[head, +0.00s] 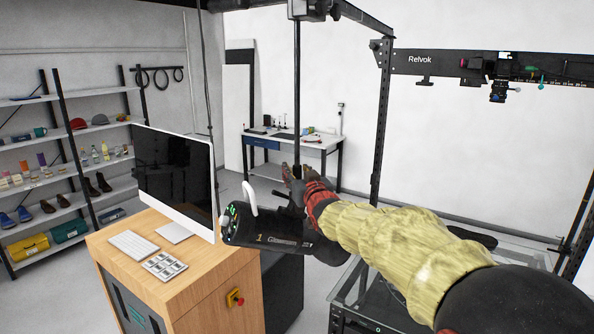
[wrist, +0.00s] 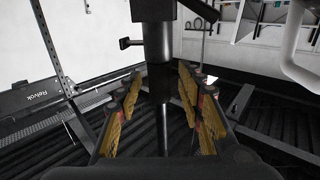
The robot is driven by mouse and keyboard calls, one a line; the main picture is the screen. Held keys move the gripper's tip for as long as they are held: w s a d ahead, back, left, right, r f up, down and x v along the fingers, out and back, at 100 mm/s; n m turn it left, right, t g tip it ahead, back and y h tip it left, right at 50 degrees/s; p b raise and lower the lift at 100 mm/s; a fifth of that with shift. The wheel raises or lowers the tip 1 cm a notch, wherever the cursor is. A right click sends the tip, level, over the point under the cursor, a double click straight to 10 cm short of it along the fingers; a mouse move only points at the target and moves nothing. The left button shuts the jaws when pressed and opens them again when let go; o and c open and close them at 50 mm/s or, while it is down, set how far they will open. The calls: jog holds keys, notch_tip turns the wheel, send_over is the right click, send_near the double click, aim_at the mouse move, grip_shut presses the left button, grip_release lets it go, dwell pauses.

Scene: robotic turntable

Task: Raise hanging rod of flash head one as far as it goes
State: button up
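Flash head one (head: 262,232), a black cylinder marked "1" with a white handle and green lights, hangs left of my gripper in the head view. Its hanging rod (head: 297,90) is thin, black and upright, and runs up to the overhead rail. My gripper (head: 297,173) is at the rod's lower part, just above the flash head. In the wrist view the rod (wrist: 160,75) passes between the yellow-padded fingers of my gripper (wrist: 160,92). The fingers stand apart, with a gap visible on each side of the rod. The flash head's handle (wrist: 297,50) shows at the upper right.
A wooden cabinet (head: 190,275) with a monitor (head: 175,178), keyboard and red stop button stands left of the flash head. A black frame post (head: 381,125) and glass-topped table (head: 350,282) are to the right. A workbench (head: 300,141) stands behind.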

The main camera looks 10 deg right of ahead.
jog(key=shift+c, duration=0.9)
jog(key=c, duration=0.7)
grip_shut()
